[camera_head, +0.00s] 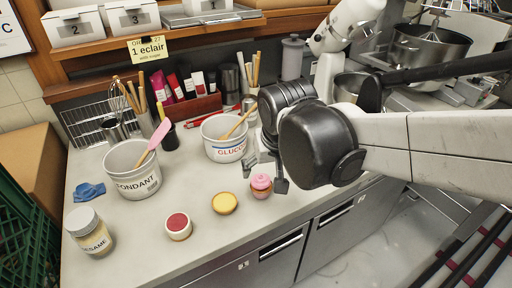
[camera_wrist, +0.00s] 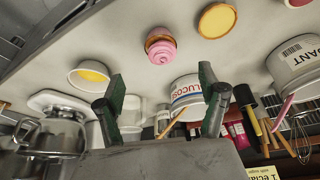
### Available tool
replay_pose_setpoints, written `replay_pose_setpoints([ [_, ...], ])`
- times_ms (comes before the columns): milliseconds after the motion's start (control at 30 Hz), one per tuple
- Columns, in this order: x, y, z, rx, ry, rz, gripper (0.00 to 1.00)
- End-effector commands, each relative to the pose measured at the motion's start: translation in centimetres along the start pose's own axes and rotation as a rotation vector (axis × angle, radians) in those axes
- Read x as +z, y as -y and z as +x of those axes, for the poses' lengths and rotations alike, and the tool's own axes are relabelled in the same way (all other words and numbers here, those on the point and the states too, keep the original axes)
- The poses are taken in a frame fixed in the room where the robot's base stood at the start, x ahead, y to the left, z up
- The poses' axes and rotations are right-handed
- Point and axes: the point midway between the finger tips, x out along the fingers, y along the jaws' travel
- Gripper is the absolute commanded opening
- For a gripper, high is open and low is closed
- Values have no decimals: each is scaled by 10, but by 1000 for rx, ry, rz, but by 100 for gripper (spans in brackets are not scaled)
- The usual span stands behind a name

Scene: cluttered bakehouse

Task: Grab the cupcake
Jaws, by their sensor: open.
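The cupcake (camera_head: 261,184) has pink swirled frosting and stands on the counter near its front edge. In the wrist view it (camera_wrist: 161,47) shows upside down, beyond the gap between my fingertips. My gripper (camera_head: 266,172) is open, with one dark finger to the left of the cupcake and one to its right in the head view. In the wrist view my gripper (camera_wrist: 161,82) has nothing between its fingers. Part of the gripper is hidden behind my dark wrist in the head view.
A yellow-filled bowl (camera_wrist: 91,76) shows in the wrist view.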

Motion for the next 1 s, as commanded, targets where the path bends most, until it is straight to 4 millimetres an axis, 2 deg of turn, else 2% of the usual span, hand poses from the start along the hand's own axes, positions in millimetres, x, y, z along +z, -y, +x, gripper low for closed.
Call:
replay_pose_setpoints([
  [500, 0, 0, 70, 0, 0, -1, 73],
  [867, -1, 0, 89, 0, 0, -1, 73],
  [1000, -2, 0, 105, 0, 0, -1, 73],
])
